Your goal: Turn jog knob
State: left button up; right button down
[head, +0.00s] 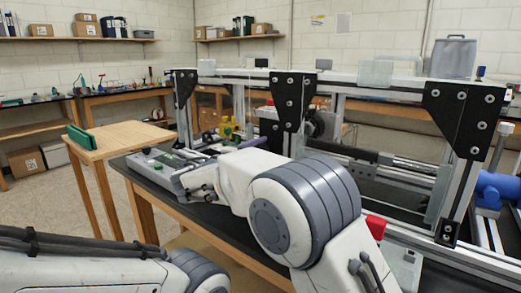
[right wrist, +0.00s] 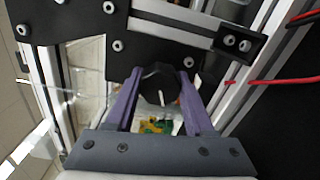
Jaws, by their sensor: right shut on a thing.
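The jog knob (right wrist: 160,84) is a dark round knob with a pale line on it, seen in the right wrist view. My right gripper (right wrist: 160,80) has its two purple fingers on either side of the knob and is shut on it. In the head view a purple part of my right gripper (head: 250,143) shows beyond my white arm, near a black bracket. I cannot make out the knob there. My left arm enters at the lower left of the head view, but its gripper is out of view.
An aluminium extrusion frame (head: 372,80) with black corner plates (head: 294,100) stands on the dark bench. A grey box with green parts (head: 160,166) lies at the bench's left end. Small yellow and green things (right wrist: 155,126) show between the fingers. Red cables (right wrist: 295,78) run at the right.

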jog(key=shift+f, duration=0.1)
dwell(0.3)
jog(key=c, duration=0.6)
grip_release()
jog(key=shift+o, duration=0.2)
jog(key=shift+s+a, duration=0.1)
jog(key=v, duration=1)
jog(key=shift+s+a, duration=0.1)
jog(key=shift+s, duration=0.05)
